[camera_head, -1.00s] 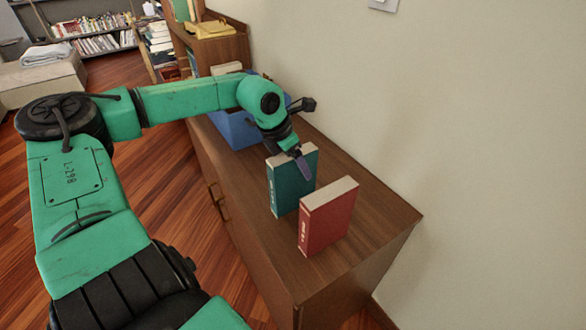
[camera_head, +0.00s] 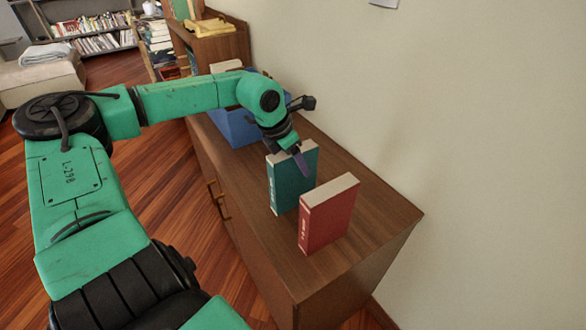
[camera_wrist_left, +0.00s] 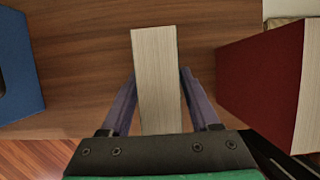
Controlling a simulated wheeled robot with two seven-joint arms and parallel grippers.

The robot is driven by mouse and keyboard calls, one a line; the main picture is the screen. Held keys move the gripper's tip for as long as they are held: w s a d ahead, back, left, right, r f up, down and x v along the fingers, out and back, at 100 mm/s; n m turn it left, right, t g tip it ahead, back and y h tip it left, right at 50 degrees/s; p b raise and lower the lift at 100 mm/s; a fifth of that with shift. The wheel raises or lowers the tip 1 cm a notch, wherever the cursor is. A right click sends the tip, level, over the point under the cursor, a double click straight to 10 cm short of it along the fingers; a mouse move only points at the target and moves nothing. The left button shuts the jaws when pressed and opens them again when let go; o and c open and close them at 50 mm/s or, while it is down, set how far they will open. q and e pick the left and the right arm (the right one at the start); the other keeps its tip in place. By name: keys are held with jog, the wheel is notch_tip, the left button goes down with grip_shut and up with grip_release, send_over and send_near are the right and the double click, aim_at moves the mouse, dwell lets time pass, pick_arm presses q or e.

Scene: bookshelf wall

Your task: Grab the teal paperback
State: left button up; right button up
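The teal paperback (camera_head: 293,182) stands upright on the wooden cabinet top. My left gripper (camera_head: 303,162) is at the top of the teal book, pointing down, one finger showing in front of its upper part. In the left wrist view the book's pale page edge (camera_wrist_left: 156,80) lies between the two purple fingers (camera_wrist_left: 158,72). The fingertips reach close along both sides, partly hidden by the book. I cannot tell whether they press on it. My right gripper is not in view.
A red book (camera_head: 328,215) stands upright just in front and to the right; it also shows in the wrist view (camera_wrist_left: 262,80). A blue bin (camera_head: 238,128) stands behind the teal book. The wall (camera_head: 480,150) borders the cabinet top (camera_head: 385,205) on the right.

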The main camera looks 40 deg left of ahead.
pick_arm(q)
grip_shut()
dwell(1.2)
